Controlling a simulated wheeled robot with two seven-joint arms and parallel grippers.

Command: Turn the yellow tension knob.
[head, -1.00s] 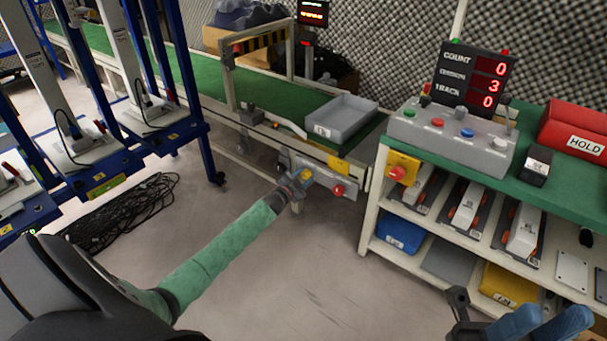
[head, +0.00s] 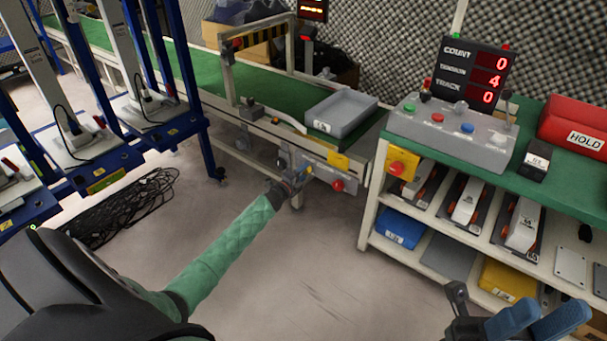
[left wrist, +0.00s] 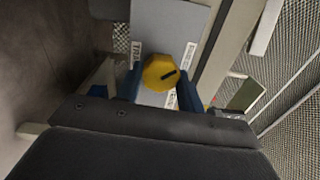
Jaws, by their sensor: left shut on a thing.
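The yellow tension knob (left wrist: 160,72) shows in the left wrist view, a faceted knob with a dark slanted pointer mark, on a grey plate. My left gripper (left wrist: 162,88) has its blue fingers on either side of the knob and is shut on it. In the head view my left gripper (head: 297,178) is at the bracket on the conveyor's front side, and the knob is mostly hidden there. The display (head: 473,74) reads 0, 4 and 0 from top to bottom; its middle label looks like tension. My right gripper (head: 540,318) is at the lower right, partly cut off, away from everything.
A red button (head: 337,185) sits just right of my left gripper. A grey tray (head: 341,113) lies on the green conveyor (head: 265,78). A shelf bench with a control box (head: 450,138) stands at the right. Black cables (head: 120,205) lie on the floor at left.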

